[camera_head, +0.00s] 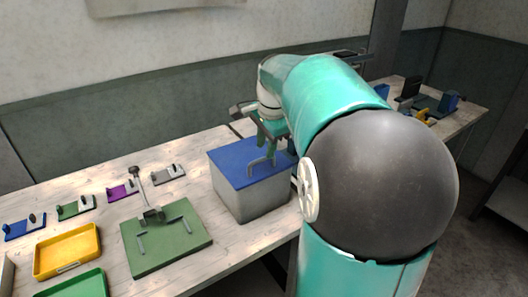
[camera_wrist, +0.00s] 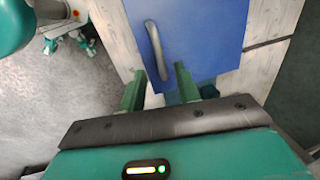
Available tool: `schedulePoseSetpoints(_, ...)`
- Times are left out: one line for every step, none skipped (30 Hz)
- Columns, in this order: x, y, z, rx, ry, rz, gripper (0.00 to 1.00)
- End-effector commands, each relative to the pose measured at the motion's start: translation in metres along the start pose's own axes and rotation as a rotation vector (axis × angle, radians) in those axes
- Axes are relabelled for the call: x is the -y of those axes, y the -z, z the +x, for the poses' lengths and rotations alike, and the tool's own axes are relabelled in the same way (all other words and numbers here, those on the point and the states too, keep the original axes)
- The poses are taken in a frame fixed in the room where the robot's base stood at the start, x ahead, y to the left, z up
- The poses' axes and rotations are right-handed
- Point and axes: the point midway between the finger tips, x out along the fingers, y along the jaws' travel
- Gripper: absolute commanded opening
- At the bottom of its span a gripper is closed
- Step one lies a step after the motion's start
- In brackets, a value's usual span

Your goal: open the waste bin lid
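The waste bin (camera_head: 252,198) is a grey box standing on the workbench, with a flat blue lid (camera_head: 232,163) shut on top. A grey curved bar handle (camera_wrist: 155,50) is fixed to the blue lid (camera_wrist: 205,35) in the wrist view. In the head view my gripper is over the lid, partly hidden by my arm. Whether a finger touches the lid, I cannot tell.
Left of the bin is a green plate (camera_head: 165,247) with an upright lever clamp (camera_head: 148,200). A yellow tray (camera_head: 68,250), a green tray (camera_head: 85,284) and several small coloured holders lie further left. Another bench (camera_head: 455,122) with items stands at the back right.

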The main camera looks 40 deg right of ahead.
Motion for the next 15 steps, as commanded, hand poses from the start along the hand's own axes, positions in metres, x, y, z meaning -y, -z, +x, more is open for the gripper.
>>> schedulePoseSetpoints(0.0, 0.0, 0.009, 0.002, -0.003, 0.0, 0.33)
schedulePoseSetpoints(0.0, 0.0, 0.013, 0.001, -0.002, 0.0, 0.33)
schedulePoseSetpoints(0.001, 0.0, 0.018, 0.0, -0.001, 0.0, 0.33)
schedulePoseSetpoints(0.001, 0.001, 0.022, 0.0, -0.002, 0.0, 0.33)
schedulePoseSetpoints(0.001, 0.001, 0.025, 0.0, -0.002, 0.0, 0.33)
schedulePoseSetpoints(0.001, 0.001, 0.028, 0.0, -0.001, -0.001, 0.33)
schedulePoseSetpoints(0.001, 0.001, 0.029, 0.0, -0.001, -0.001, 0.33)
schedulePoseSetpoints(0.002, 0.001, 0.031, 0.0, -0.001, -0.002, 0.33)
schedulePoseSetpoints(0.002, 0.0, 0.032, 0.0, -0.001, -0.002, 0.33)
schedulePoseSetpoints(0.002, 0.0, 0.032, 0.0, 0.0, -0.002, 0.33)
schedulePoseSetpoints(0.002, 0.0, 0.032, 0.0, 0.0, -0.002, 0.33)
schedulePoseSetpoints(0.002, 0.0, 0.032, 0.0, 0.0, -0.002, 0.33)
schedulePoseSetpoints(0.002, 0.0, 0.032, 0.0, 0.0, -0.002, 0.33)
schedulePoseSetpoints(0.002, 0.0, 0.032, 0.0, 0.0, -0.002, 0.33)
schedulePoseSetpoints(0.002, 0.0, 0.032, 0.0, 0.0, -0.002, 0.33)
